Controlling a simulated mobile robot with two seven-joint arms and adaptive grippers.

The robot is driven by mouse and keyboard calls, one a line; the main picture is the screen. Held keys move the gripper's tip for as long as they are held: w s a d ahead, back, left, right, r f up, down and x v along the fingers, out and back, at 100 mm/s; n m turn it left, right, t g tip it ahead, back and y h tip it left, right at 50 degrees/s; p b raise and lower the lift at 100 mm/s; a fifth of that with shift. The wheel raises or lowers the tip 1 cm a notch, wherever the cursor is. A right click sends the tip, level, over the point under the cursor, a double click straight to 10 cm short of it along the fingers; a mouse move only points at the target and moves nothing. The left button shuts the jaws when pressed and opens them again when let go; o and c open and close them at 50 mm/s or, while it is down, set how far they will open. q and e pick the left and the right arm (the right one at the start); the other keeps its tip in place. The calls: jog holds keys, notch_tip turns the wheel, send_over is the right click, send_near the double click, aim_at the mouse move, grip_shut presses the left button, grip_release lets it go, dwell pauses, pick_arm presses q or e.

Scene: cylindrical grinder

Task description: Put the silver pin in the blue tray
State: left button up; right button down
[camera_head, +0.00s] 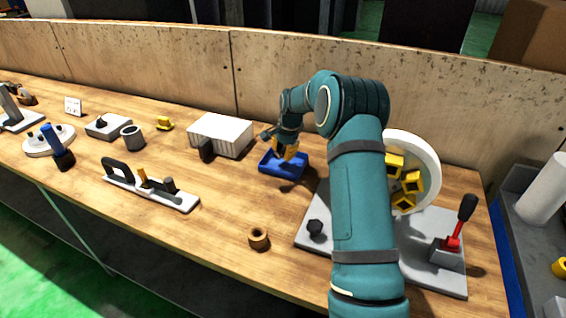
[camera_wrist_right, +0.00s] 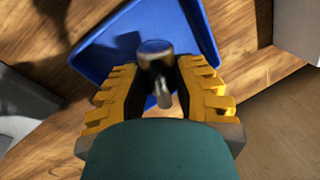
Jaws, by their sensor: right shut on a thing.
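The blue tray (camera_head: 281,168) lies on the workbench right of the white ribbed block in the head view. It also fills the upper middle of the right wrist view (camera_wrist_right: 110,52). My right gripper (camera_head: 290,152) is over the tray, with its yellow fingers (camera_wrist_right: 158,90) pointing down at it. In the right wrist view the fingers are shut on the silver pin (camera_wrist_right: 155,58), a grey metal piece with a round head and thin stem. The pin shows against the tray; I cannot tell whether it touches the tray floor. My left gripper is not in view.
A grey base with a chuck wheel (camera_head: 425,160) and a red lever (camera_head: 453,243) stands on the right. The white ribbed block (camera_head: 220,135) is left of the tray. A bronze ring (camera_head: 258,238) lies in front. A wooden back wall (camera_head: 290,70) runs behind.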

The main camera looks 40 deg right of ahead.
aim_at(283, 166)
jog(key=x, duration=0.2)
jog(key=s+x, duration=0.1)
jog(key=x, duration=0.1)
jog(key=shift+w+f+b, duration=0.1)
jog(key=shift+f+b, duration=0.05)
jog(key=shift+b, duration=0.25)
jog(key=c, duration=0.9)
grip_release()
jog(key=shift+o, duration=0.2)
jog(key=p+v, duration=0.2)
jog(key=v, duration=1)
